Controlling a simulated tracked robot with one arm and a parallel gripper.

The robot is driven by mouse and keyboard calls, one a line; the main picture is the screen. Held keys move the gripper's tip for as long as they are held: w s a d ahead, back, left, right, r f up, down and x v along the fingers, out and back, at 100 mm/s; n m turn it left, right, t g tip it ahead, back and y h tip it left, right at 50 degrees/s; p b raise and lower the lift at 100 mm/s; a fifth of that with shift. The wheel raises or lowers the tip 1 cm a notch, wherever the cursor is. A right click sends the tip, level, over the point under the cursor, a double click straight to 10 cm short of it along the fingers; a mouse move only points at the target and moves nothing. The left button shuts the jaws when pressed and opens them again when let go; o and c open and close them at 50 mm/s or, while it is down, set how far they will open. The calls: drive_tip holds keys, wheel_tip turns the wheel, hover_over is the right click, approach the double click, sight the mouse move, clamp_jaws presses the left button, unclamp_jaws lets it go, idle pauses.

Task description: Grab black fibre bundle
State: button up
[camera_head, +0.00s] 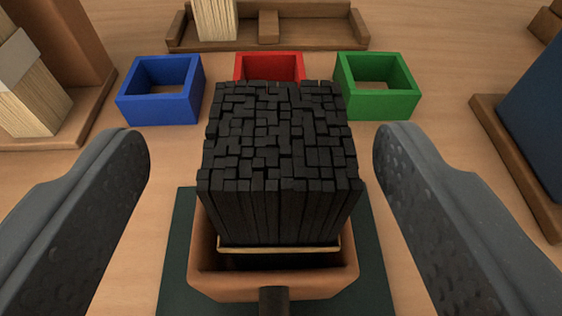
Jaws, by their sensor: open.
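The black fibre bundle (278,165) stands upright in the middle of the view, made of many square black strands. A light band (278,249) wraps its lower part. Its lower end sits inside an orange-brown open holder (272,287). My gripper (262,160) is open, with one dark grey finger on each side of the bundle. Clear gaps show between both fingers and the bundle. The bottom of the bundle is hidden inside the holder.
The holder stands on a dark green mat (175,262). Behind the bundle are blue (158,107), red (268,66) and green (375,104) square open frames. Pale fibre bundles (38,100) (215,18) stand left and at the back. A dark blue block (540,120) stands at right.

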sight(277, 124)
drive_tip(key=x, duration=0.2)
drive_tip(key=b+x, duration=0.1)
drive_tip(key=shift+w+d+f, duration=0.25)
drive_tip(key=shift+d+f, duration=0.1)
drive_tip(key=shift+w+a, duration=0.1)
drive_tip(key=shift+w, duration=0.35)
drive_tip(key=shift+c, duration=0.3)
drive_tip(key=c, duration=1.1)
